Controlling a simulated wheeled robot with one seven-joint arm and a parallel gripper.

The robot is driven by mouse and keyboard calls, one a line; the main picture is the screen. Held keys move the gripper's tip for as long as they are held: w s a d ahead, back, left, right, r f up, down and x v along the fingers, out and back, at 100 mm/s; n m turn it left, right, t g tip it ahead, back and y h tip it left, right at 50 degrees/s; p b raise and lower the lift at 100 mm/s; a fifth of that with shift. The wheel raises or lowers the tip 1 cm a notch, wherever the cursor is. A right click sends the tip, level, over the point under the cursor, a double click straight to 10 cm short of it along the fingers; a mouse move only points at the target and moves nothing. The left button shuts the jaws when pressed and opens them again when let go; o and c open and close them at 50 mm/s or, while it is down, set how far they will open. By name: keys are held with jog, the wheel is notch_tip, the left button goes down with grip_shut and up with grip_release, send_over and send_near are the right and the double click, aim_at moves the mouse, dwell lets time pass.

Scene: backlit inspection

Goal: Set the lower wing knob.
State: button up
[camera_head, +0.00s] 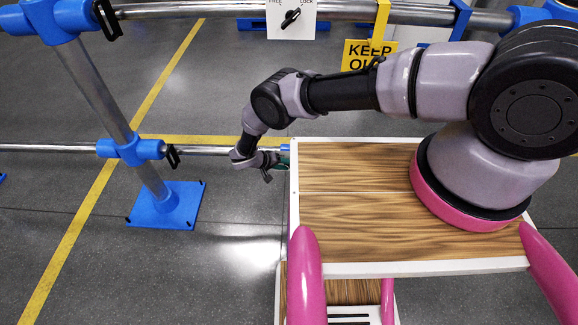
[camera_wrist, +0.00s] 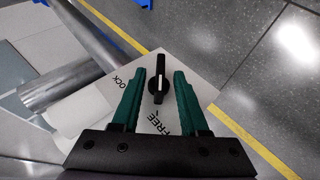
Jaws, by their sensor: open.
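In the wrist view, a black wing knob (camera_wrist: 158,88) with a white line sits on a white plate (camera_wrist: 205,88) printed LOCK and FREE. The knob's wing runs roughly up and down in that picture, between the labels' sides. My gripper (camera_wrist: 160,74) has its two green fingers open, one on each side of the knob, with visible gaps. How deep the fingertips reach is hard to tell. In the head view my gripper (camera_head: 268,166) is at the lower rail, and the knob there is hidden.
An upper plate (camera_head: 278,27) with another black knob (camera_head: 290,18), marked FREE and LOCK, hangs on the upper rail (camera_head: 215,10). The lower rail (camera_head: 205,150) runs behind my gripper. A blue-footed post (camera_head: 165,205) stands left. A yellow KEEP OUT sign (camera_head: 358,54) hangs behind my arm.

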jog(key=shift+w+d+f, duration=0.25)
jog(key=shift+d+f, duration=0.2)
grip_shut()
